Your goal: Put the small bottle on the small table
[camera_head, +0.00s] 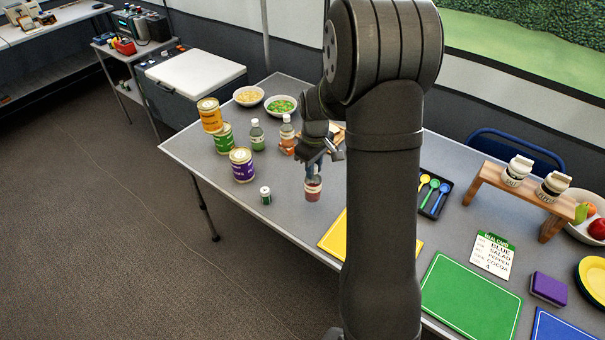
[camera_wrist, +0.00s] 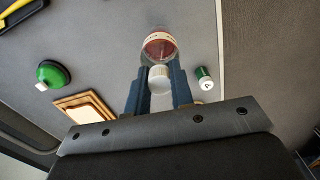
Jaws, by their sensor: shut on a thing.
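A small bottle with red contents (camera_head: 313,189) is held by my gripper (camera_head: 314,168) over the left part of the long grey table (camera_head: 290,228). In the wrist view, its white cap (camera_wrist: 159,79) sits between the two blue fingers of my gripper (camera_wrist: 160,72), with the red body (camera_wrist: 160,46) beyond them. I cannot tell whether its base touches the tabletop. A low wooden stand like a small table (camera_head: 482,184) is on the right, bearing two white-topped dispensers. A small grey side table (camera_head: 118,55) with devices on it stands at the back left.
Cans, a green-labelled bottle (camera_head: 257,135), another bottle (camera_head: 287,133) and two bowls (camera_head: 281,105) crowd the left end. A small green jar (camera_head: 265,195) stands near the front edge. Right of my arm are a spoon tray (camera_head: 432,193), a green board (camera_head: 468,300) and a purple block (camera_head: 548,289).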

